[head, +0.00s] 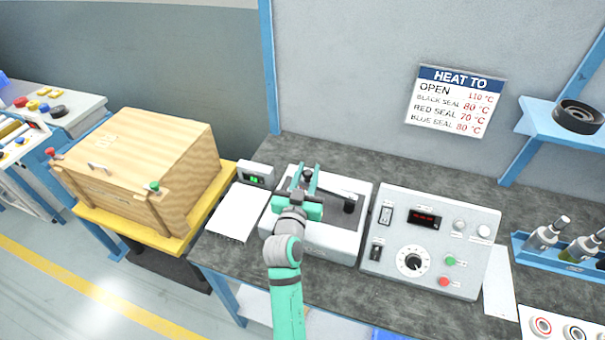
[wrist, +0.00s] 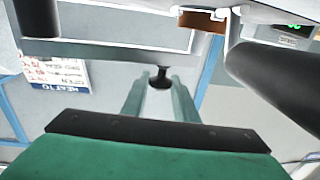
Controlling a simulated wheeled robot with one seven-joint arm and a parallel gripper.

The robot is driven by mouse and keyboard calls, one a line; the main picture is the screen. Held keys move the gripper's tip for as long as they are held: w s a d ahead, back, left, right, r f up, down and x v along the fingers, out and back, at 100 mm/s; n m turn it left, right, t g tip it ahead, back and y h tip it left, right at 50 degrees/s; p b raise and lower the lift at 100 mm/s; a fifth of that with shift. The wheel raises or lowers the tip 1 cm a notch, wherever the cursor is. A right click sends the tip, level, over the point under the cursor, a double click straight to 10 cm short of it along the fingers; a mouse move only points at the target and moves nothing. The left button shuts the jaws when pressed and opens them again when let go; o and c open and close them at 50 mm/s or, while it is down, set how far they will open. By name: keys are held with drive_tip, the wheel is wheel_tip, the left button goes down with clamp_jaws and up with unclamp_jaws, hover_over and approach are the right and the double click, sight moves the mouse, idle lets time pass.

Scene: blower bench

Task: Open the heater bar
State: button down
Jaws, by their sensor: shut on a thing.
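The heater bar machine (head: 340,235) is a white bench unit with dark parts on top, in the middle of the head view. A black knob (head: 307,174) stands at its upper left, between the fingertips of my gripper (head: 304,180). In the wrist view, the knob (wrist: 160,79) is on a grey bar (wrist: 105,54), and the green fingers of my gripper (wrist: 160,85) are closed around it. My gripper and arm hide part of the machine's left side. I cannot tell how far the bar is raised.
A control box (head: 430,240) with a red display and dial stands close on the right. A small green-lit meter (head: 255,175) and a white sheet (head: 237,212) lie left. A wooden crate (head: 150,165) stands further left. A HEAT TO sign (head: 455,102) hangs behind.

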drive_tip(key=c, duration=1.4)
unclamp_jaws()
drive_tip(key=v, duration=1)
drive_tip(key=shift+s+a, duration=0.15)
drive_tip(key=shift+s, duration=0.2)
